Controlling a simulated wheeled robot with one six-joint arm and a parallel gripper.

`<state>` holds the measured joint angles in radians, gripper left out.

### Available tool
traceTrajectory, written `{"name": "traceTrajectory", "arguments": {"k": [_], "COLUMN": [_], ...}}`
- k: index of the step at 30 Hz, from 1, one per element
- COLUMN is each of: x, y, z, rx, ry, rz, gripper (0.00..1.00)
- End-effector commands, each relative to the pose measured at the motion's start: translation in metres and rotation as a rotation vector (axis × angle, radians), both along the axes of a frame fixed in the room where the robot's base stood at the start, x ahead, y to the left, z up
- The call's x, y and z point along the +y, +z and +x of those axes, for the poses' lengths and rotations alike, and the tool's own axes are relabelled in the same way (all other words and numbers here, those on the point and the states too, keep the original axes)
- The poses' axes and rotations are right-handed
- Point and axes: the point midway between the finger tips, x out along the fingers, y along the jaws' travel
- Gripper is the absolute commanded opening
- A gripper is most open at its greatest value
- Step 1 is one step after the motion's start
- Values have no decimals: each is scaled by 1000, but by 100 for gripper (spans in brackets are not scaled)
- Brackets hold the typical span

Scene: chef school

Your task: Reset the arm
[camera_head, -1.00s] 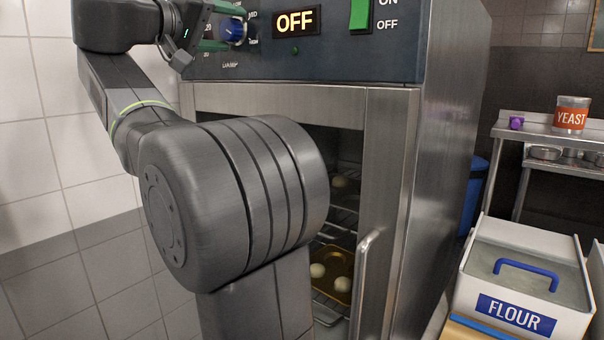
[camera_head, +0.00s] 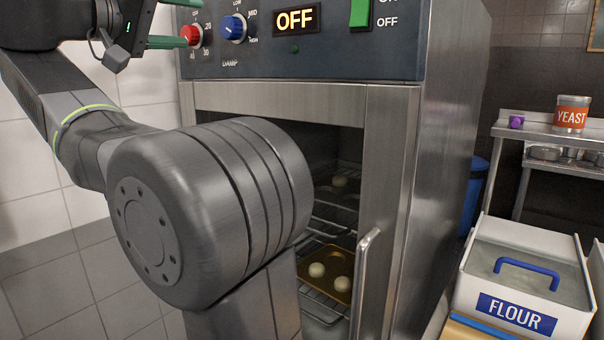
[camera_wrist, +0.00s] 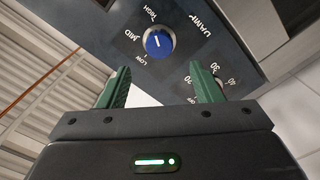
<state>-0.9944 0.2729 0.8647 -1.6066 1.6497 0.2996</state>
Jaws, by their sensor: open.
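My gripper (camera_head: 176,22) is at the top left of the head view, in front of the oven's control panel. Its green fingers are apart and empty; they also show in the wrist view (camera_wrist: 160,88). The red dial (camera_head: 191,36) is close to the lower fingertip; I cannot tell whether they touch. The blue dial (camera_head: 234,27) is to the right of the fingers and shows whole in the wrist view (camera_wrist: 159,43). My arm bends across the left of the head view and hides part of the oven front.
The oven (camera_head: 391,190) is open at the front, with dough balls on a golden tray (camera_head: 328,262) inside. Its display (camera_head: 297,20) reads OFF, beside a green switch (camera_head: 360,12). A flour bin (camera_head: 520,280) stands at lower right. A yeast tin (camera_head: 571,114) is on a shelf behind.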

Motion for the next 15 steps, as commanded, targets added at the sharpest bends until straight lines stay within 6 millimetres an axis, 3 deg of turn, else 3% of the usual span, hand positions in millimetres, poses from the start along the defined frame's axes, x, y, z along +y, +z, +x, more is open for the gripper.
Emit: {"name": "traceTrajectory", "arguments": {"k": [9,15], "x": [32,8], "y": [-1,0], "z": [-39,-12], "rx": [1,0], "ry": [4,-5], "rz": [1,0], "gripper": [59,59]}}
